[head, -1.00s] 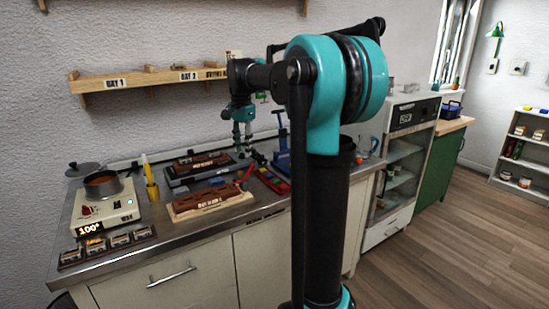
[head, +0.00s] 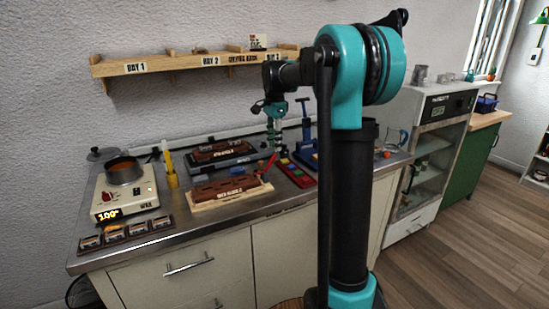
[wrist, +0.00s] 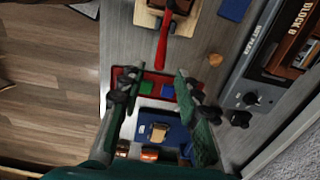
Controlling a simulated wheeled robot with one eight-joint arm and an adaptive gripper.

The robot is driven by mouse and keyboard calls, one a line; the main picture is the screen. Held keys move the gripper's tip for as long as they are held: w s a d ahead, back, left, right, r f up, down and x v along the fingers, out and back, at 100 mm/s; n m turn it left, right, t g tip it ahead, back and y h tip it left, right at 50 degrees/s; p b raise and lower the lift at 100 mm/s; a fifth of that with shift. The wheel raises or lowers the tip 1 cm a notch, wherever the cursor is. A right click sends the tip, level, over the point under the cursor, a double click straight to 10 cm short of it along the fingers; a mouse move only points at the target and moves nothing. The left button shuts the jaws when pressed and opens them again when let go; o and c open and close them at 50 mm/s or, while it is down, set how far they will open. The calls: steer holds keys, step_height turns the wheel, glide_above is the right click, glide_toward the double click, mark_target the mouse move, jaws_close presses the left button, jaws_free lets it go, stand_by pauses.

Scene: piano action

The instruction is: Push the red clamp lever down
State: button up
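The red clamp lever (head: 267,166) slants up from the right end of a wooden-based fixture with a brown block (head: 228,190) on the counter. In the wrist view the lever (wrist: 164,40) is a long red handle reaching from the fixture (wrist: 143,14) toward the space between my fingers. My gripper (head: 274,143) points down just above and behind the lever in the head view. In the wrist view my gripper (wrist: 160,88) has its two fingers well apart with nothing held. I see no contact with the lever; the exact height gap is unclear.
A red tray with coloured pieces (head: 298,173) lies right of the lever, beside a blue press (head: 306,150). A dark machine with a brown block (head: 222,152) stands behind. A hot plate with a pot (head: 125,190) is at left. A wall shelf (head: 170,67) hangs above.

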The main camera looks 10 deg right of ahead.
mark_target(274, 156)
steer(key=shift+f, duration=3.15)
jaws_close()
